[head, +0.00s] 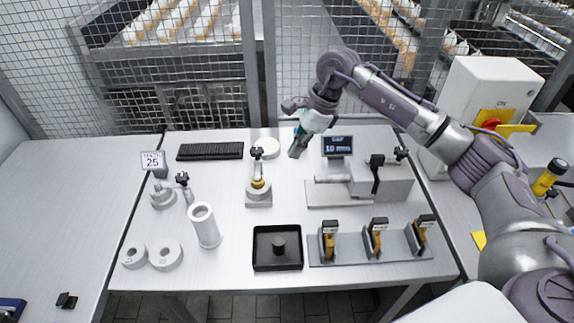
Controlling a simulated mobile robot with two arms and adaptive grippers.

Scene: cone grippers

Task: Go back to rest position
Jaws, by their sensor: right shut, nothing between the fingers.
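My right gripper (295,152) hangs over the back middle of the table, between a round white disc (266,146) and a small display (338,147). It is shut with nothing in it. My right arm reaches in from the right side of the picture. My left gripper is not in view. Whether the right fingertips touch the table cannot be told.
The table (225,260) holds a black tray (278,264), a grey fixture (385,183), a rack (345,253) with several yellow-and-black tools, a white tube (205,226) and two rings (166,257). A mesh fence (180,60) stands behind. A white control box (488,90) is at right.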

